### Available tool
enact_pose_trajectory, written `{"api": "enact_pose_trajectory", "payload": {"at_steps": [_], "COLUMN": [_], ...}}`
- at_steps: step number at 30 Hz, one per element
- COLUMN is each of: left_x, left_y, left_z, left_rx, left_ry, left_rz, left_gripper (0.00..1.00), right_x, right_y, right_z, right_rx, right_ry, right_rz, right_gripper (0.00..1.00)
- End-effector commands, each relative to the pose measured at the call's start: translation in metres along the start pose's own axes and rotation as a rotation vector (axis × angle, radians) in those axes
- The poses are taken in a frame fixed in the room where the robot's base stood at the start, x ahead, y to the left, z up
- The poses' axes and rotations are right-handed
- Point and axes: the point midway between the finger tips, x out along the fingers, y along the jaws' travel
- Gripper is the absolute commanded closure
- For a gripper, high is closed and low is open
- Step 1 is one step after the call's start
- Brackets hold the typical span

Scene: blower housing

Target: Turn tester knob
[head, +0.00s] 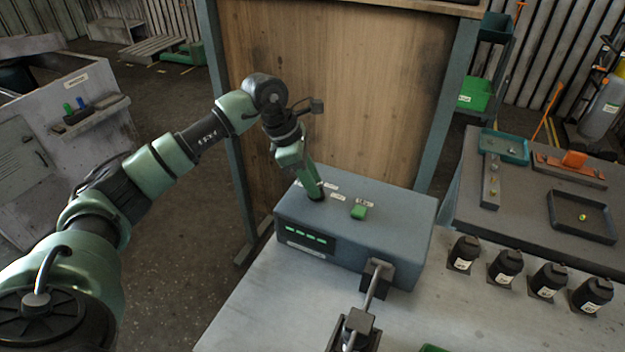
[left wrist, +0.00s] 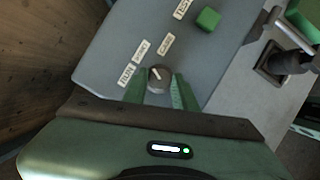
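The tester (head: 386,234) is a blue-grey box on the table, with a green lit display on its front. Its knob (left wrist: 159,78) is a dark round dial with a pale pointer mark, beside several white labels in the left wrist view. My left gripper (head: 314,193) points down at the tester's top and hides the knob in the head view. In the left wrist view, the left gripper's green fingers (left wrist: 160,88) are apart, one on each side of the knob. Whether they touch it is hard to tell. My right gripper is not in view.
A green button (head: 359,212) stands on the tester's top, right of my left gripper. A metal rod fixture (head: 371,287) stands at the tester's front right. Several black bottle-like parts (head: 465,252) line the right. A wooden panel (head: 340,90) rises behind.

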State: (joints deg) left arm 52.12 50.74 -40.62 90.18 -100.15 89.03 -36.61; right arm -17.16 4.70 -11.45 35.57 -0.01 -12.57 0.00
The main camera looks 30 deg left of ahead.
Motion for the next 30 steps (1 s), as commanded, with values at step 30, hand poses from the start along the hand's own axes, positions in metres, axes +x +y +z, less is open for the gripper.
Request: {"api": "enact_pose_trajectory", "payload": {"at_steps": [30], "left_x": [0.002], "left_y": [-0.004], "left_z": [0.001], "left_rx": [-0.456], "left_ry": [-0.005], "left_rz": [0.194], "left_gripper": [1.00], "right_x": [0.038], "right_y": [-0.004], "right_z": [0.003], "right_rx": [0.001], "right_ry": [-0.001], "right_rz": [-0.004], "right_gripper": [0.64]}}
